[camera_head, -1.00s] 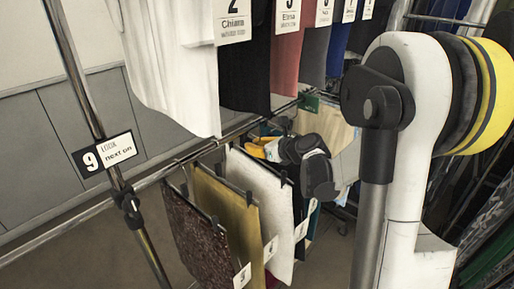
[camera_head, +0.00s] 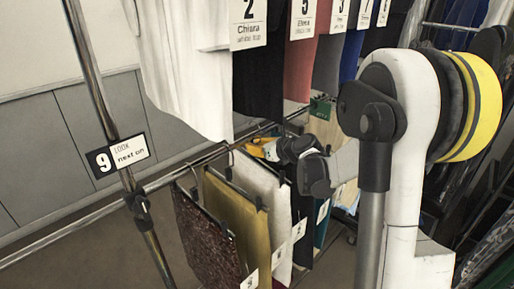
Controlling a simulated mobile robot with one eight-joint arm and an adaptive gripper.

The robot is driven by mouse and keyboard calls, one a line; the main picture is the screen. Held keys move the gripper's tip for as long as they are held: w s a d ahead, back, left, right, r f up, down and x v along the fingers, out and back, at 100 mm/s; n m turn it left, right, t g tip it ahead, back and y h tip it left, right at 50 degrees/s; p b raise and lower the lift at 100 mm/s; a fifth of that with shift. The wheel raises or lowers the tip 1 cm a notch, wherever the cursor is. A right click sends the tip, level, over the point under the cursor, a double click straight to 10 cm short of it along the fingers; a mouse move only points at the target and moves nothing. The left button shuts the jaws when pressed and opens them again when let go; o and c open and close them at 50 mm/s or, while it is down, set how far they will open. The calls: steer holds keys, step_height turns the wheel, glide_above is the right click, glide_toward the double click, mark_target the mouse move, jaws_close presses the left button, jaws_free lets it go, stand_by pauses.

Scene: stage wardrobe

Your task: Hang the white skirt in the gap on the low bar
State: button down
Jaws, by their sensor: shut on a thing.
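The white skirt (camera_head: 264,183) hangs upright from a clip hanger, directly behind the olive skirt (camera_head: 238,220), which covers part of it. My gripper (camera_head: 262,149), with yellow on its fingers, is just above the white skirt's top edge and beside the low bar (camera_head: 185,172). It is shut on the white skirt's hanger, but the exact grip is small and partly hidden. I cannot tell whether the hanger's hook rests on the bar.
A dark brown skirt (camera_head: 205,238) hangs in front of the olive one; dark and teal pieces hang behind. Tagged garments, including a white one (camera_head: 188,75), hang above. A "9" sign (camera_head: 124,155) is on the rack post. The low bar's near left stretch is bare.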

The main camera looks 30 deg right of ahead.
mark_target(254, 156)
steer(key=shift+w, duration=0.1)
steer(key=shift+f+b, duration=0.2)
steer(key=shift+b, duration=0.1)
steer(key=shift+f+b, duration=1.2)
steer(key=shift+f, duration=0.3)
steer(key=shift+r, duration=0.1)
steer(key=c, duration=1.5)
jaws_free()
steer(key=shift+o, duration=0.2)
